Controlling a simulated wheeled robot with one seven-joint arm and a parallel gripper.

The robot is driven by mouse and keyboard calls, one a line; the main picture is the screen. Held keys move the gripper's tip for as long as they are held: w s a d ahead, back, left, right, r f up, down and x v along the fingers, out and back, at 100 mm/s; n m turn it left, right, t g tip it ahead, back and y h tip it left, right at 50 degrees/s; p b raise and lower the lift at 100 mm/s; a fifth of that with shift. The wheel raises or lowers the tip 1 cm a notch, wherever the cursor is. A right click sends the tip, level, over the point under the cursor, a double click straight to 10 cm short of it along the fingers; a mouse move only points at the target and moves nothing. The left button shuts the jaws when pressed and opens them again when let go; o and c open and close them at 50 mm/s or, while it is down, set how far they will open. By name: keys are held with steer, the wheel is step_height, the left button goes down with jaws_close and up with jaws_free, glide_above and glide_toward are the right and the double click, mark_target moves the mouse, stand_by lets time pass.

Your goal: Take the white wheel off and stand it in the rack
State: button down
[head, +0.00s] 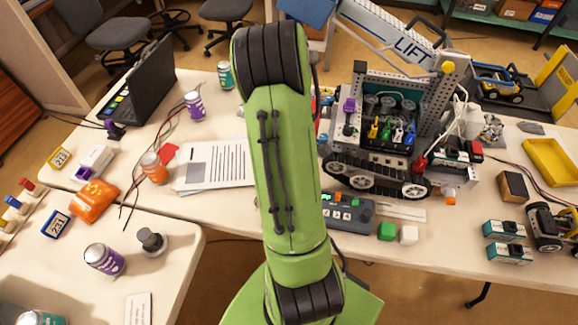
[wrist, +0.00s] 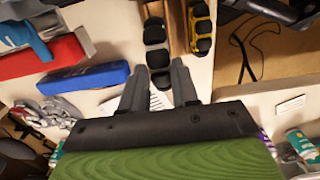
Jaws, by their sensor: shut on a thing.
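In the wrist view the two grey fingers of my gripper (wrist: 160,68) stand apart, with dark rounded lumps (wrist: 157,59) between and beyond their tips. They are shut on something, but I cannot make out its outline. A white striped patch (wrist: 158,99) shows lower between the fingers; I cannot tell whether it is the white wheel or the paper. In the head view my green arm hides the gripper and whatever is in front of it. I cannot pick out the white wheel or the rack with certainty in either view.
A grey tracked robot (head: 375,150) marked LIFT stands right of my arm.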

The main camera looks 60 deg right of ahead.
steer(key=shift+s+f, duration=0.15)
steer(key=shift+f, duration=0.1)
steer(key=shift+f+b, duration=1.35)
steer(key=shift+f, duration=0.3)
steer(key=shift+f+b, duration=1.75)
steer(key=shift+b, duration=0.25)
steer(key=c, duration=0.8)
jaws_free()
steer(key=shift+r, duration=0.15)
